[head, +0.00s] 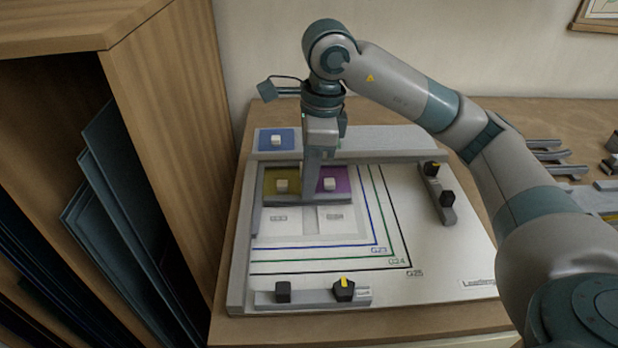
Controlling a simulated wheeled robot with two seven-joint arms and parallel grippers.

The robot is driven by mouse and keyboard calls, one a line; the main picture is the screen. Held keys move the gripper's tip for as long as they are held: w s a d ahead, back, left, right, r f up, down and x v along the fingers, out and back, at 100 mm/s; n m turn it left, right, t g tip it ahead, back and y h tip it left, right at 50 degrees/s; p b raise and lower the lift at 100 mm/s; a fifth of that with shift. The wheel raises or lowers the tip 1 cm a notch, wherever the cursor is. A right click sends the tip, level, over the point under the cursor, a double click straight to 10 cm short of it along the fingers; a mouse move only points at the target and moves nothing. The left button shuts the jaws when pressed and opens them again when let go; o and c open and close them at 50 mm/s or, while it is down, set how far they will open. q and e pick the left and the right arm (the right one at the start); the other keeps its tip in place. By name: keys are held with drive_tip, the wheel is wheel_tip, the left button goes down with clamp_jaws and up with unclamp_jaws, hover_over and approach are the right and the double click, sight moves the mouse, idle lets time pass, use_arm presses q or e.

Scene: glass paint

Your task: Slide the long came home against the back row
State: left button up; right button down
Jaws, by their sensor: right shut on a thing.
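The long came (338,200) is a thin grey strip lying left to right along the front edge of the back row. The back row holds an olive glass piece (270,178) and a purple glass piece (341,180), each with a white block on top. My right gripper (311,194) points down between these two blocks and is shut on the came near its middle. Its fingers hide part of the came and the join between the pieces. I cannot tell whether any gap is left between came and glass. My left gripper is not in view.
A blue glass piece (264,140) with a white block sits on the back ledge. Paper outlines (283,229) lie in front. Stop bars stand at the right (436,192) and front (312,297) of the board. A wooden cabinet (165,130) stands close on the left.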

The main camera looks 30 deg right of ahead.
drive_tip(key=shift+w+d, duration=0.2)
drive_tip(key=shift+w, duration=0.25)
idle(0.6)
drive_tip(key=c, duration=1.6)
unclamp_jaws()
drive_tip(key=shift+o, duration=0.2)
drive_tip(key=shift+r, duration=0.1)
drive_tip(key=shift+r+p, duration=1.65)
drive_tip(key=shift+r, duration=1.75)
